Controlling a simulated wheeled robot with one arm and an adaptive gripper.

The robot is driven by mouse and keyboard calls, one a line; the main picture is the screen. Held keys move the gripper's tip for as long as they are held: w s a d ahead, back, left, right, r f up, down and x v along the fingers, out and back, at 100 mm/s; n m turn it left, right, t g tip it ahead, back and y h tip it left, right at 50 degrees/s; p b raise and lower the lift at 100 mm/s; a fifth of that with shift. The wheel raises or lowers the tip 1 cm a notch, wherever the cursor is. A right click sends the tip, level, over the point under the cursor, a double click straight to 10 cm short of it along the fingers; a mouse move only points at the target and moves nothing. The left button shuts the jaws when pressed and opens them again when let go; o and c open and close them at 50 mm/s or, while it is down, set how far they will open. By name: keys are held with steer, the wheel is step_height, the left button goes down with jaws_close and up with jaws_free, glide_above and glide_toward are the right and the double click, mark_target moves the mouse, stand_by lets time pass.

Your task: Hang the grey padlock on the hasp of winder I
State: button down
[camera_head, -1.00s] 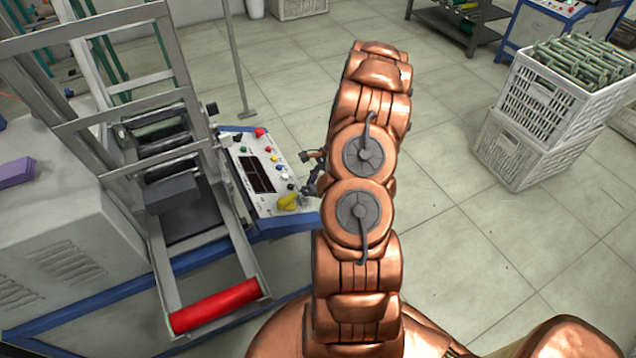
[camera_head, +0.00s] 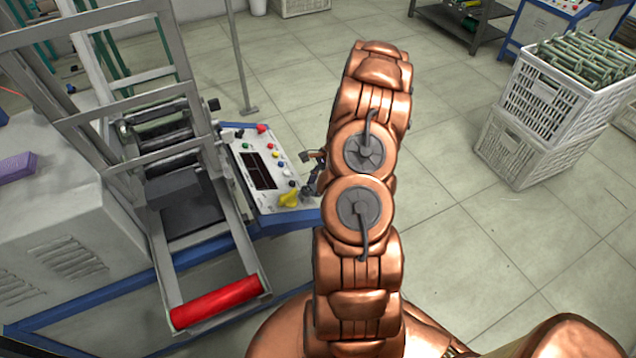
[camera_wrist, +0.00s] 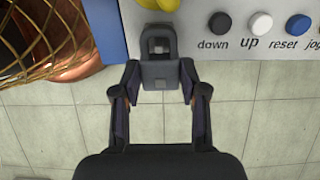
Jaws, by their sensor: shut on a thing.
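My gripper (camera_wrist: 160,92) is shut on the grey padlock (camera_wrist: 160,74) in the wrist view. The padlock's dark body sits between the fingertips, and its squared shackle points up the picture, overlapping the edge of the control panel (camera_wrist: 212,52). I cannot tell whether the shackle is around a hasp or only in front of the panel; no hasp shows clearly. In the head view my gripper (camera_head: 315,172) is mostly hidden behind my copper arm, beside the right edge of the winder's panel (camera_head: 250,165). No winder letter is readable.
A yellow knob (camera_head: 288,199) sits on the panel close to my gripper. Push buttons (camera_wrist: 261,24) line the panel. The winder's frame with a red roller (camera_head: 216,301) stands left. Stacked white crates (camera_head: 515,150) stand right, with free tiled floor between.

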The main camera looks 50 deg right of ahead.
steer(key=shift+a+f, duration=0.2)
steer(key=shift+f, duration=0.25)
stand_by(0.3)
steer(key=shift+d+f, duration=0.15)
steer(key=shift+d, duration=0.35)
stand_by(0.5)
steer(key=c, duration=0.5)
jaws_free()
steer(key=shift+c, duration=0.2)
steer(key=v, duration=1.2)
steer(key=shift+s+a, duration=0.1)
steer(key=shift+a, duration=0.05)
